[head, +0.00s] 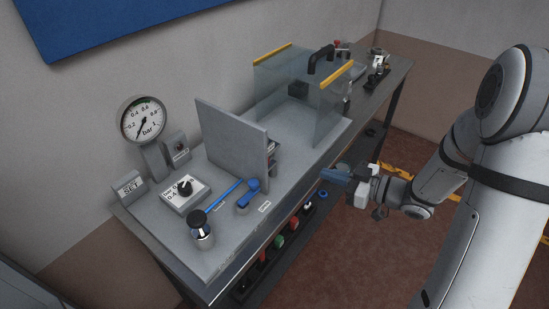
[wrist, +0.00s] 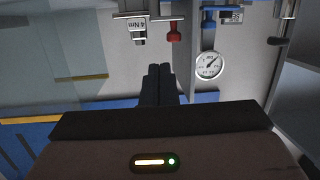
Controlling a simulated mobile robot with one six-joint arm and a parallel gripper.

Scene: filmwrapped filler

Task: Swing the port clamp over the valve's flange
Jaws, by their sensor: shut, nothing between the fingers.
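A short metal valve-like fitting with a black knob (head: 199,222) stands upright at the near end of the bench. A blue part (head: 249,193) with a rounded head lies behind it to the right, with a thin blue bar (head: 224,197) alongside. I cannot tell for certain which part is the port clamp or where the flange is. My gripper (head: 327,173) is off the bench's right side, apart from these parts. In the wrist view its dark fingers (wrist: 158,82) are together with nothing between them.
A grey upright panel (head: 232,143) and a clear-walled guard (head: 300,90) with yellow top edges stand on the bench. A pressure gauge (head: 142,119) and a dial box (head: 185,189) are at the left. The wrist view shows a small gauge (wrist: 208,66) and a red knob (wrist: 174,31).

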